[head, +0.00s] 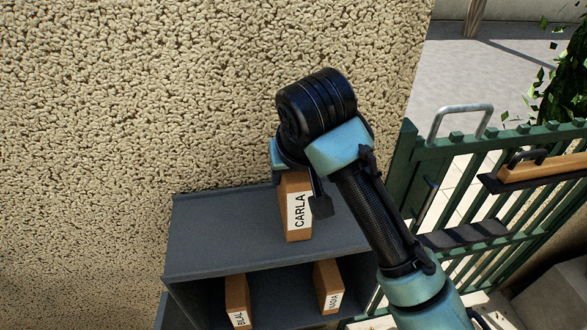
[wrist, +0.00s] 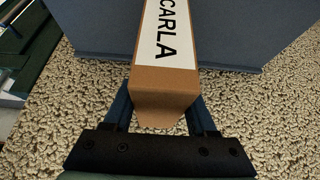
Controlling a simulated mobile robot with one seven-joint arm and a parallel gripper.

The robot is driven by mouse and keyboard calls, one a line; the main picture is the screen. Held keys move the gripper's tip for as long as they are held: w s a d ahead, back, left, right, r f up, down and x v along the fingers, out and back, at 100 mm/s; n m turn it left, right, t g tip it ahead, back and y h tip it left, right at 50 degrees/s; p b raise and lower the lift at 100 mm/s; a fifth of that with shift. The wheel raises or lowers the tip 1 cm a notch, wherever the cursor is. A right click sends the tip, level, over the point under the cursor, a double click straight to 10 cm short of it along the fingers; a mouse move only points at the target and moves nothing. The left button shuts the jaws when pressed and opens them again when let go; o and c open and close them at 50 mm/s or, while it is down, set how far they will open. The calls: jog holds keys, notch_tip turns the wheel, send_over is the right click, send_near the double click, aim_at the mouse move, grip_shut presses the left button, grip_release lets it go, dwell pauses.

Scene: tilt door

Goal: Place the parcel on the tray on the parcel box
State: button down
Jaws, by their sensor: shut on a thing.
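The parcel (head: 299,215), a brown box with a white label reading CARLA, is between the fingers of my gripper (head: 297,191). The gripper is shut on its upper end. In the wrist view the parcel (wrist: 165,82) runs away from the fingers towards the grey surface. The grey parcel box (head: 215,235) stands against the wall, with a flat top and an open front. The parcel's lower end appears at or just over this top; I cannot tell whether it touches. A dark tray-like ledge (head: 492,184) is on the green gate, with a brown piece on it.
Two brown parcels, labelled BILAL (head: 237,298) and NADIA (head: 328,284), stand inside the box's open front. A rough stone wall (head: 130,100) rises behind the box. A green gate (head: 470,150) with a metal handle is at the right. The box top's left part is clear.

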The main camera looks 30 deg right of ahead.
aim_at(301, 182)
jog(key=shift+c, duration=1)
grip_release()
jog(key=v, duration=1.1)
jog(key=shift+d+r, duration=0.1)
jog(key=shift+s+r, duration=0.25)
jog(key=shift+r, duration=0.15)
jog(key=shift+a, duration=0.2)
